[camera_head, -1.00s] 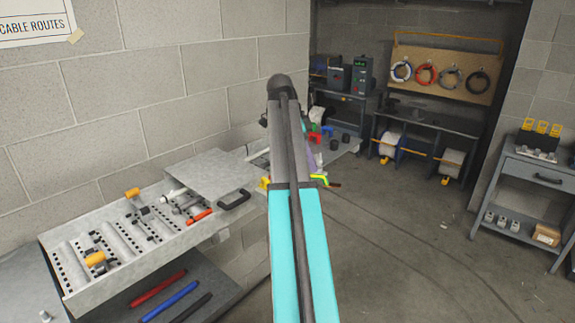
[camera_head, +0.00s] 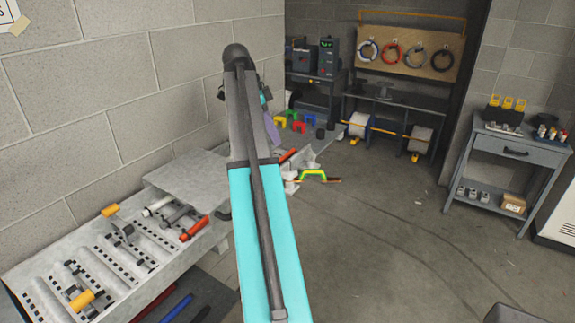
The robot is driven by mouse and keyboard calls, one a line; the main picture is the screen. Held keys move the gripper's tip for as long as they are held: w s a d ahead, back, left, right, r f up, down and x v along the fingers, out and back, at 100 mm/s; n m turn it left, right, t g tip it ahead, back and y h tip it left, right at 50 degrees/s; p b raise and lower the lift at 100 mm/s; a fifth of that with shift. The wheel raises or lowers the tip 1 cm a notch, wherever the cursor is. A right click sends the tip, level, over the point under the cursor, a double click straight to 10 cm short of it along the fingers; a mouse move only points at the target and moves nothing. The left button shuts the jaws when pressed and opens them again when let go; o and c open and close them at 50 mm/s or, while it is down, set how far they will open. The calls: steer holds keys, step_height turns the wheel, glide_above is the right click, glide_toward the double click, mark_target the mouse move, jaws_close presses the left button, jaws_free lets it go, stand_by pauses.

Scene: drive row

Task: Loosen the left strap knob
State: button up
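Two orange-capped pieces stand on the perforated part of the bench along the left wall: a far one (camera_head: 110,209) and a near one (camera_head: 82,299) at lower left. I cannot tell whether either is the left strap knob; no strap shows clearly. My arm rises up the middle of the view, its teal link in front. A purple part that seems to belong to my gripper (camera_head: 271,130) shows just right of the arm, above the far part of the bench. The fingers are hidden behind the arm, and no contact with a knob shows.
A raised grey plate (camera_head: 200,178) and a red-handled tool (camera_head: 194,228) are on the bench. A green-yellow handle (camera_head: 314,174) shows right of my arm. A grey cart (camera_head: 515,150) stands at right, spools (camera_head: 421,138) at the back. The floor between is clear.

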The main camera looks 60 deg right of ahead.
steer(key=shift+f, duration=0.1)
stand_by(0.3)
steer(key=b, duration=0.6)
glide_toward(289, 175)
steer(key=shift+s+d+f+p, duration=0.5)
steer(key=shift+s+d+f, duration=0.05)
steer(key=shift+f, duration=0.5)
steer(key=shift+s+d+f+p, duration=0.5)
steer(key=shift+d+f+p, duration=0.1)
steer(key=shift+f, duration=0.4)
steer(key=shift+s+d+f+p, duration=0.45)
steer(key=shift+s+d+f, duration=0.1)
steer(key=shift+f, duration=0.5)
jaws_close()
